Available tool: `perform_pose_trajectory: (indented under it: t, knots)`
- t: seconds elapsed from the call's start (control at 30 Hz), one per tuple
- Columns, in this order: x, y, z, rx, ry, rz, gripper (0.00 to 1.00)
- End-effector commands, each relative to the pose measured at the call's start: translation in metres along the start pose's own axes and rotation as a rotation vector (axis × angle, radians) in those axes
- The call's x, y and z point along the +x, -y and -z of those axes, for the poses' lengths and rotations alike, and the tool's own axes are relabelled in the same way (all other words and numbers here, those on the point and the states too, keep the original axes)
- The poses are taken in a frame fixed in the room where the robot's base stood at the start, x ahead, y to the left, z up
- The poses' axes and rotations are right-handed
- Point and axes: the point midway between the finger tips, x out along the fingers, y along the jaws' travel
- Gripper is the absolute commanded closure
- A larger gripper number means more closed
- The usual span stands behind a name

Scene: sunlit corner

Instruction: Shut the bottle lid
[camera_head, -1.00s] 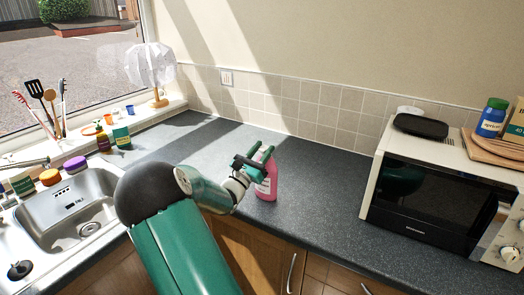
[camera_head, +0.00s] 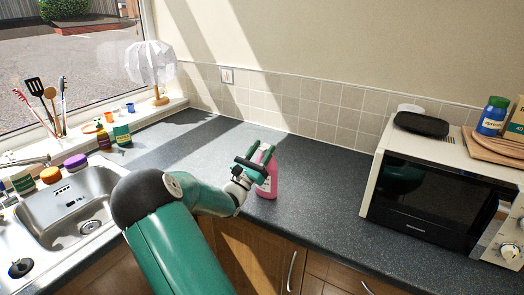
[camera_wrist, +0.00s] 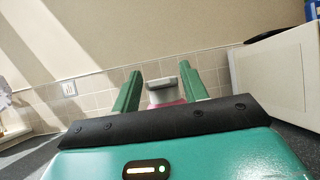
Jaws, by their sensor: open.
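A pink bottle (camera_head: 268,184) with a pale label stands upright on the dark worktop. My gripper (camera_head: 261,152) is at its top, with the fingers apart and hiding most of the cap in the head view. In the wrist view my gripper (camera_wrist: 160,72) is open, and a pale grey lid (camera_wrist: 162,84) shows between the two green fingers. A little of the pink bottle (camera_wrist: 170,103) shows below the lid. I cannot tell whether a finger touches the lid, or how far open the lid is.
A white microwave (camera_head: 378,180) stands to the right, with a dark dish (camera_head: 421,124) on top. The sink (camera_head: 75,200) is at the left, and a lamp (camera_head: 152,65) stands by the window. The worktop behind the bottle is clear.

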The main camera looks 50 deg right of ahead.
Motion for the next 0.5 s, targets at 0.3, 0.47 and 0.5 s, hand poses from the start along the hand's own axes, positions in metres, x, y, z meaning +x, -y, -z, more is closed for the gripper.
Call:
perform_pose_trajectory:
  t: [0.3,0.47,0.5]
  knots:
    - [-0.054,-0.001,0.0,-0.001,-0.002,-0.005,0.56]
    - [-0.09,-0.001,0.0,-0.001,-0.001,-0.006,0.56]
    - [-0.098,-0.001,0.0,-0.001,-0.001,-0.005,0.56]
